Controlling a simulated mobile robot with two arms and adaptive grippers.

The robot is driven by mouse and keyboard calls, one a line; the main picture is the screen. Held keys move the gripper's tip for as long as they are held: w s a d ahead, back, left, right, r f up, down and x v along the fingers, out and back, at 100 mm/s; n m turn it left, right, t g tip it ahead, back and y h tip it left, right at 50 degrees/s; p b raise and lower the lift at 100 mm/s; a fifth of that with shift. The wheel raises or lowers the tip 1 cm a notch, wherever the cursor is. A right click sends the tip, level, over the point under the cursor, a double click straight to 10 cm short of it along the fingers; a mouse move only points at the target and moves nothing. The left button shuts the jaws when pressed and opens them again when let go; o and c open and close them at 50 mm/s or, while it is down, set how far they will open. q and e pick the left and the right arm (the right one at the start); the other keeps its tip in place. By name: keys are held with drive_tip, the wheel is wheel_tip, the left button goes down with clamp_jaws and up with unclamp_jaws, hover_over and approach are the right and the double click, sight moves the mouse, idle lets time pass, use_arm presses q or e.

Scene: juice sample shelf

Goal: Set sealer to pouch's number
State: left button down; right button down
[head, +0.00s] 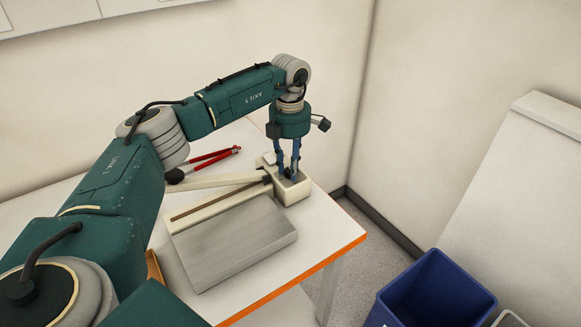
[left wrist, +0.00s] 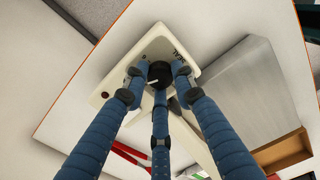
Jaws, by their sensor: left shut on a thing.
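The sealer (head: 225,200) is a cream bar-type machine on the white table, with a flat grey metal plate (head: 235,240) along its front side. Its control box (head: 292,192) is at the far right end. In the left wrist view the box top (left wrist: 112,105) carries the word SEAL and a black round dial (left wrist: 161,72) with a pale pointer line. My left gripper (head: 288,178) points down over the box, its blue fingers closed around the dial; its fingertips (left wrist: 158,75) touch it. No pouch is recognisable. My right gripper is out of view.
A red-handled tool (head: 212,158) lies on the table behind the sealer. A brown tray (left wrist: 283,150) is beside the plate. The table's orange edge (head: 300,278) is close in front. A blue bin (head: 435,290) stands on the floor at the right. Walls close off the back.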

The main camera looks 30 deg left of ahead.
sight(288, 170)
use_arm(q)
drive_tip(key=shift+a+m, duration=0.1)
drive_tip(key=shift+m, duration=0.5)
drive_tip(key=c, duration=1.4)
unclamp_jaws()
drive_tip(key=shift+s+a+r, duration=0.1)
drive_tip(key=shift+s, duration=0.1)
drive_tip(key=shift+w+r, duration=0.15)
drive_tip(key=shift+r, duration=0.35)
wheel_tip(288, 170, up, 11)
drive_tip(key=shift+s, duration=0.2)
